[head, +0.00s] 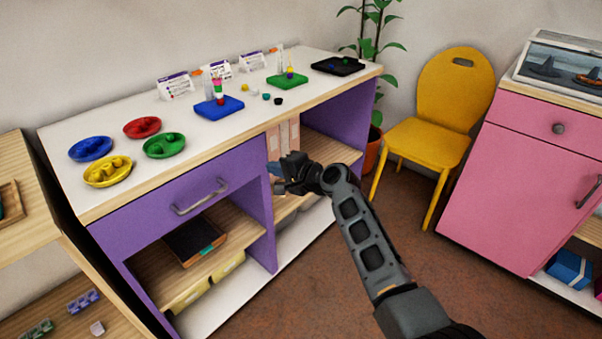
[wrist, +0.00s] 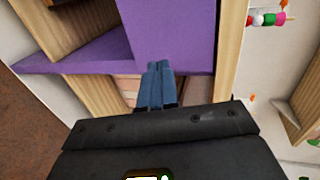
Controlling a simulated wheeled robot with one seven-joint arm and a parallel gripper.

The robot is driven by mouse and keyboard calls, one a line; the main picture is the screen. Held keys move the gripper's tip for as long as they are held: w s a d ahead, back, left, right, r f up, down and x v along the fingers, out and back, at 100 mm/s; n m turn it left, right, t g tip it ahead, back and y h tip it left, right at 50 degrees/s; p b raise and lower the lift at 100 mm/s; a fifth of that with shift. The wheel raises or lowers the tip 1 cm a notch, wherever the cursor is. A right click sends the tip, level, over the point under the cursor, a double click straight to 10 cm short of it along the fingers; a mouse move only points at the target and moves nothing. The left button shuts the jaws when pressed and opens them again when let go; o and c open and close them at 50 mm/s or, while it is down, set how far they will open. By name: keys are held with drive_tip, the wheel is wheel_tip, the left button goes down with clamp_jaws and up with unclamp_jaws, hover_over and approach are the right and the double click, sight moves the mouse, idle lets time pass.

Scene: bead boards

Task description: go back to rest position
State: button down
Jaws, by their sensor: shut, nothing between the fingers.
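My gripper (head: 276,176) hangs in front of the purple cabinet (head: 262,215), below the front edge of its white top. In the wrist view its two blue fingers (wrist: 155,87) lie side by side, shut with nothing between them, pointing toward the cabinet's purple panel (wrist: 172,35). On the top, a blue board (head: 219,108) carries a peg with stacked coloured beads. A green board (head: 287,82) carries a peg with a few beads. A black board (head: 338,67) lies at the far right end. The bead stack (wrist: 268,19) also shows at the wrist view's upper right.
Blue (head: 90,149), red (head: 142,127), yellow (head: 107,171) and green (head: 164,145) bead dishes stand on the top's left. Loose beads (head: 266,97) lie between the boards. A yellow chair (head: 440,119) and a pink cabinet (head: 520,182) stand right. Floor between (head: 440,270) is clear.

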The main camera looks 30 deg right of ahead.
drive_tip(key=v, duration=0.8)
drive_tip(key=s+a+f+n+h+p, duration=0.15)
drive_tip(key=s+f, duration=0.35)
drive_tip(key=s, duration=0.8)
drive_tip(key=s+a+f+n+h+p, duration=0.1)
drive_tip(key=s+f+n+h, duration=0.25)
drive_tip(key=s, duration=1.05)
drive_tip(key=s+a+r+n, duration=0.2)
drive_tip(key=s+r+n, duration=0.2)
drive_tip(key=s+r, duration=0.5)
drive_tip(key=s+a+r+n+t+p, duration=0.1)
drive_tip(key=s+a+r+n, duration=0.1)
drive_tip(key=s+r+n, duration=0.3)
drive_tip(key=s+r, duration=0.4)
drive_tip(key=s, duration=0.7)
drive_tip(key=shift+a+y, duration=0.3)
drive_tip(key=shift+a, duration=0.05)
